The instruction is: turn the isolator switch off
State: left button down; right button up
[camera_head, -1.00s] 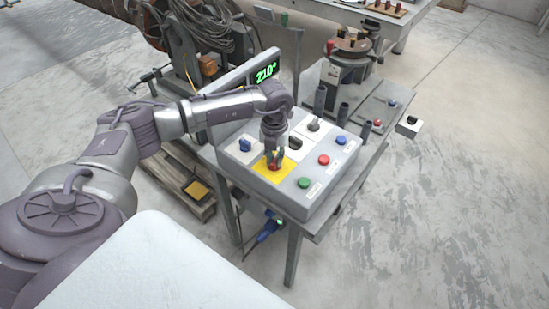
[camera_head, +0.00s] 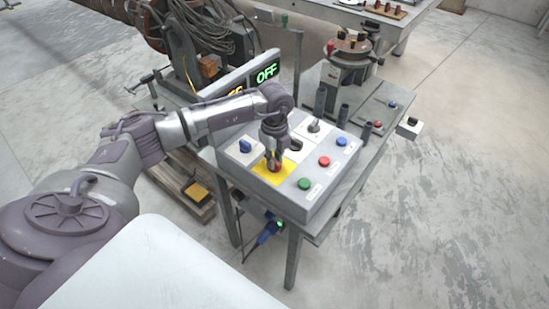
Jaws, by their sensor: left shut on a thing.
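The isolator switch (camera_head: 278,169) is a red knob on a yellow plate (camera_head: 262,172) on the grey control box (camera_head: 318,195). My left gripper (camera_head: 274,164) points down over the yellow plate and is shut on the red switch, hiding most of it. The display (camera_head: 266,73) behind the box reads "OFF" in green, with orange characters partly hidden by my arm to its left. My right gripper is not in view.
The box also carries a blue knob (camera_head: 245,146), a black knob (camera_head: 296,145), a grey selector (camera_head: 314,127), and green (camera_head: 304,184), red (camera_head: 324,161) and blue (camera_head: 341,141) buttons.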

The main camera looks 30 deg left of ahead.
pick_arm(q)
jog(key=shift+n, duration=1.2)
jog(key=shift+w, duration=0.1)
jog(key=c, duration=1.1)
grip_release()
notch_tip(320, 180, up, 12)
jog(key=shift+r, duration=0.1)
